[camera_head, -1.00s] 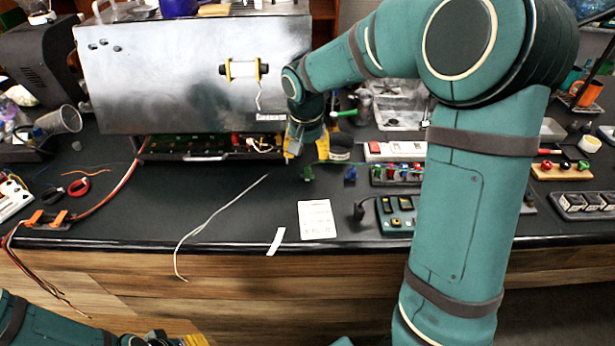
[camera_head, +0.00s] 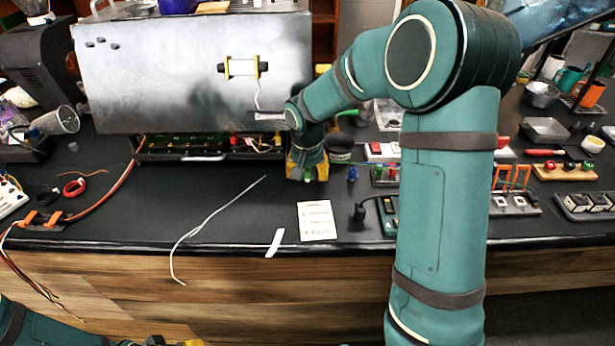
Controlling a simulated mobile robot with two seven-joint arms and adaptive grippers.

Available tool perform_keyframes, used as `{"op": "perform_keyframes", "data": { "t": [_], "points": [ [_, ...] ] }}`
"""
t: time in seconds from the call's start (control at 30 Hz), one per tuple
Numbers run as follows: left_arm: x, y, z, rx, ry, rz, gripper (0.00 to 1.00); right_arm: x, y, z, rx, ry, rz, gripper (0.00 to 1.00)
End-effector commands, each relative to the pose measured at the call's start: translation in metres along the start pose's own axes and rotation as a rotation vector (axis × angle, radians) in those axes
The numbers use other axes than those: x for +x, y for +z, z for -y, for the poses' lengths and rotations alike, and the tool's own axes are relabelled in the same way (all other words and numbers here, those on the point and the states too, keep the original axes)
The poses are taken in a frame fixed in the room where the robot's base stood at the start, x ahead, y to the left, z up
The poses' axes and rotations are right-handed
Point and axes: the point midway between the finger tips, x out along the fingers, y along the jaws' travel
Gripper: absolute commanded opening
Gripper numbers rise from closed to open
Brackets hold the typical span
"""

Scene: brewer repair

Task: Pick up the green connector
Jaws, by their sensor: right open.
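The small green connector (camera_head: 308,175) lies on the dark bench, in front of the metal brewer (camera_head: 180,85). My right gripper (camera_head: 307,174), with yellow fingers, points down at it from behind. The fingers are open, one on each side of the connector in this view, and partly hide it. Whether they touch it cannot be told. A blue connector (camera_head: 352,174) stands just to the right. Of my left gripper (camera_head: 178,342), only a yellow and dark part shows at the bottom edge, so its jaws cannot be judged.
A black cylinder (camera_head: 340,146) stands close behind and right of the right gripper. A white label card (camera_head: 317,220) and a pale wire (camera_head: 210,215) lie in front. My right arm covers part of the parts trays. The bench left of the wire is mostly clear.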

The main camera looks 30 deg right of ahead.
Motion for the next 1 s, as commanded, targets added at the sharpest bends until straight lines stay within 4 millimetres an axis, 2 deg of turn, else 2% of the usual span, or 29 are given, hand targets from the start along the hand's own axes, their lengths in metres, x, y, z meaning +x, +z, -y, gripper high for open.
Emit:
{"op": "perform_keyframes", "data": {
  "t": [0.03,0.1,0.13,0.2,0.23,0.67,0.77,1.0],
  "points": [
    [0.000,0.000,0.000,0.000,0.000,0.000,0.45,0.000,0.000,0.000,0.000,0.000,0.000,0.43],
    [0.000,0.000,0.000,0.000,0.000,0.000,0.45,0.000,0.000,0.000,0.000,0.000,0.000,0.18],
    [0.000,0.000,0.000,0.000,0.000,0.000,0.45,0.000,0.000,0.000,0.000,0.000,0.000,0.10],
    [0.000,0.000,0.000,0.000,0.000,0.000,0.45,0.000,0.000,0.000,0.000,0.000,0.000,0.06],
    [0.000,0.000,0.000,0.000,0.000,0.000,0.45,0.000,0.000,0.000,0.000,0.000,0.000,0.01],
    [-0.002,0.000,-0.001,0.000,0.000,0.001,0.45,-0.005,-0.001,0.000,0.000,0.000,0.000,0.00],
    [-0.005,0.000,-0.002,0.000,0.000,0.002,0.45,-0.018,-0.003,0.000,0.000,-0.001,-0.001,0.00],
    [-0.017,0.002,-0.006,-0.001,0.000,0.007,0.45,-0.065,-0.011,0.001,0.001,-0.002,-0.004,0.00]
  ]
}}
